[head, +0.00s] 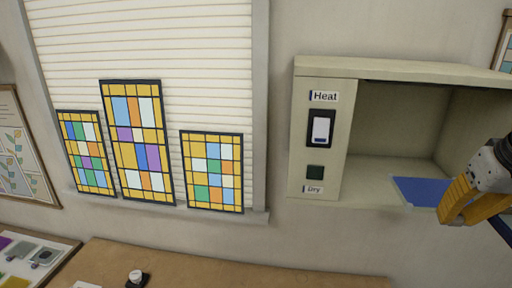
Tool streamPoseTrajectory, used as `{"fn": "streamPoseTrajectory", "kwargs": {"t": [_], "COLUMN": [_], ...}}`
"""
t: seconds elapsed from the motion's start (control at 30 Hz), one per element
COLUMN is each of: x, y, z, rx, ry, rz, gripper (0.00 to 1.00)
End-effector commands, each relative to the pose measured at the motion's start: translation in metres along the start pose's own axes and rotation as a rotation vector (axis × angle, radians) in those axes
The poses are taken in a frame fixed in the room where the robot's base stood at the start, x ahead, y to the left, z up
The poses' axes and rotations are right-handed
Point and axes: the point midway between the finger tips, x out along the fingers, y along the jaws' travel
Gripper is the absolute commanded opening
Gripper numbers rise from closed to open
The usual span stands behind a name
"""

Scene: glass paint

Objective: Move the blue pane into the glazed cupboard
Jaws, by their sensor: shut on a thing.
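The blue pane (419,190) is a flat blue sheet at the right of the head view, lying level at the opening of the beige cupboard (325,155) on the wall. My gripper (450,207), with yellow fingers, is shut on the pane at its near right side. The pane's left part reaches over the cupboard's floor; I cannot tell whether it touches it. The gripper and the picture's edge hide the pane's right part. The cupboard front is open, and its interior looks otherwise empty.
The cupboard's left panel carries a Heat switch (321,128) and a Dry indicator (315,172). Several stained-glass panels, one a tall one (139,140), stand on the window sill at left. A wooden table (220,270) below holds a small black-and-white object (136,278); its right part is bare.

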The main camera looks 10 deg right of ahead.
Motion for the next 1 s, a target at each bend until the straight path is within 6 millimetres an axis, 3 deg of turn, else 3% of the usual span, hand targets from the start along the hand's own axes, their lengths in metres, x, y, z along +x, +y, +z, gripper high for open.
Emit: {"fn": "streamPoseTrajectory", "kwargs": {"t": [0.03,0.3,0.63,1.0], "x": [0.004,0.034,0.064,0.105], "y": [0.0,0.0,0.0,0.0], "z": [-0.017,-0.091,-0.158,-0.137], "rx": [-0.005,-0.003,-0.001,0.0], "ry": [0.001,0.0,0.001,0.0], "rz": [-0.002,-0.002,-0.001,0.0], "gripper": [0.0,0.0,0.0,0.0]}}
